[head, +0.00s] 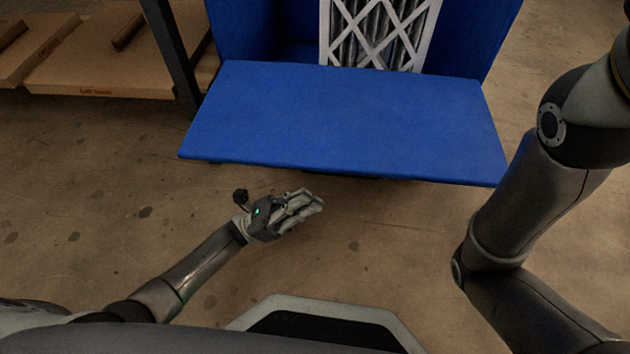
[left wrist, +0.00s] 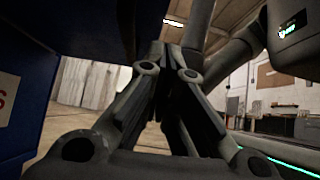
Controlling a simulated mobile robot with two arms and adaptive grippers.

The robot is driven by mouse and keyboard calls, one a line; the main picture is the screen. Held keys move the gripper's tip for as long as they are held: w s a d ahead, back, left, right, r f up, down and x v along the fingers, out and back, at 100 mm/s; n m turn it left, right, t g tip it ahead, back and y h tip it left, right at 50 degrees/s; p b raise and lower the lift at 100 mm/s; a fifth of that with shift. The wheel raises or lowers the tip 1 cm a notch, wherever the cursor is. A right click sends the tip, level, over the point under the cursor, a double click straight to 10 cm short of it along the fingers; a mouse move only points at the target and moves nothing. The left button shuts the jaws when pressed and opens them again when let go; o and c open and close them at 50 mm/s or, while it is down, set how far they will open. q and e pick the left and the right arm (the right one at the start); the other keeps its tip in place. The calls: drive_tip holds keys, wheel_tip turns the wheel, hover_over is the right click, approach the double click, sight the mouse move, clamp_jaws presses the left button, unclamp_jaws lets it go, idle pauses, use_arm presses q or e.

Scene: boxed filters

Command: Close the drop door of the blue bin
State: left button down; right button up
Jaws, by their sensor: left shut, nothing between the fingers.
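The blue bin (head: 262,30) stands ahead in the head view. Its drop door (head: 345,120) is folded down and sticks out toward me, roughly flat. A white-framed filter (head: 376,32) stands inside the bin behind the door. My left gripper (head: 318,200) is shut and empty, just in front of and below the door's near edge, apart from it in the picture. The left wrist view shows its closed fingers (left wrist: 172,65), with a blue panel of the bin (left wrist: 22,85) at the left. My right arm is at the right, but its gripper is out of view.
A dark upright post (head: 172,55) and a shelf with flat cardboard boxes (head: 105,60) stand left of the bin. The concrete floor (head: 90,180) is clear left of and in front of the door.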

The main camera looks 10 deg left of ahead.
use_arm(q)
wheel_tip(320, 180, up, 6)
drive_tip(key=d, duration=0.2)
drive_tip(key=shift+b, duration=0.45)
drive_tip(key=shift+w+r, duration=0.1)
